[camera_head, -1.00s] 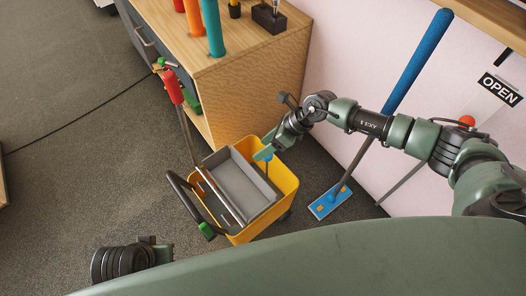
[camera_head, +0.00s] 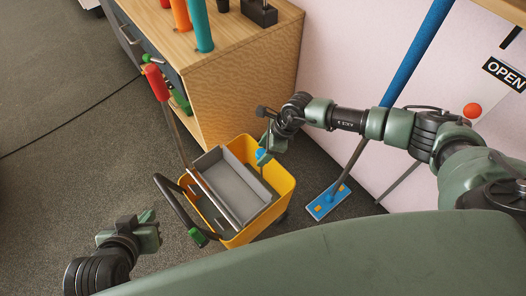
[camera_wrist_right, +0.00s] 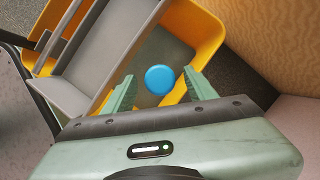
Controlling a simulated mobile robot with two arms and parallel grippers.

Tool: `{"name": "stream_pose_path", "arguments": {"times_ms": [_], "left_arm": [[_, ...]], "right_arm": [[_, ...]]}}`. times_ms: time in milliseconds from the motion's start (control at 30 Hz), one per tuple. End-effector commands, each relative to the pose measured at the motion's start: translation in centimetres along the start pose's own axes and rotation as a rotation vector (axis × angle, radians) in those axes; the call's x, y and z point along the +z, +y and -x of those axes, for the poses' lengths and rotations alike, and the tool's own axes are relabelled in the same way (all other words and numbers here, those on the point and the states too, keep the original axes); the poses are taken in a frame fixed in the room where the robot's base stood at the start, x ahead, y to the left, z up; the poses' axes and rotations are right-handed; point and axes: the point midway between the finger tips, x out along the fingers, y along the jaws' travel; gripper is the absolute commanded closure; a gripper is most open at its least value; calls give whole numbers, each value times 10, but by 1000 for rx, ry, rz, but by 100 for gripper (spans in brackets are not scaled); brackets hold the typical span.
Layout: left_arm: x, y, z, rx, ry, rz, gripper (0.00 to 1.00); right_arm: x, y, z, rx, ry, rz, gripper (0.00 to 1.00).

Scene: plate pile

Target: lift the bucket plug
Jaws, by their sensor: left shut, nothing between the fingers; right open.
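The blue round plug (camera_wrist_right: 160,79) shows in the right wrist view, between and just beyond the fingertips, above the bucket's grey interior. In the head view a small blue part of it (camera_head: 262,155) shows beside my right gripper (camera_head: 265,148). The yellow bucket (camera_head: 287,187) stands on the floor with a grey wringer tray (camera_head: 232,180) inside. My right gripper (camera_wrist_right: 159,77) is open over the bucket's right end, with one finger on each side of the plug; contact cannot be told. My left gripper (camera_head: 152,222) is shut and empty, left of the bucket.
A wooden cabinet (camera_head: 245,75) stands close behind the bucket. A blue flat mop (camera_head: 328,201) leans by the pink wall to the right. Grey carpet (camera_head: 70,190) is open at left.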

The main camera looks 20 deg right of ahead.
Motion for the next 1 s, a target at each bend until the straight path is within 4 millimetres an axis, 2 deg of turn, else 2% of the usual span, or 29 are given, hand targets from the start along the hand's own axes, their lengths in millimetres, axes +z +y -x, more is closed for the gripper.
{"name": "stream_pose_path", "arguments": {"times_ms": [333,533,1000], "left_arm": [[-5,1,-1,1,21,0,100],[-4,1,-1,1,20,0,100],[-4,1,-1,2,19,0,100]], "right_arm": [[0,0,-3,0,0,0,43],[0,0,-3,1,0,0,99],[0,0,-3,1,-1,0,100]]}}
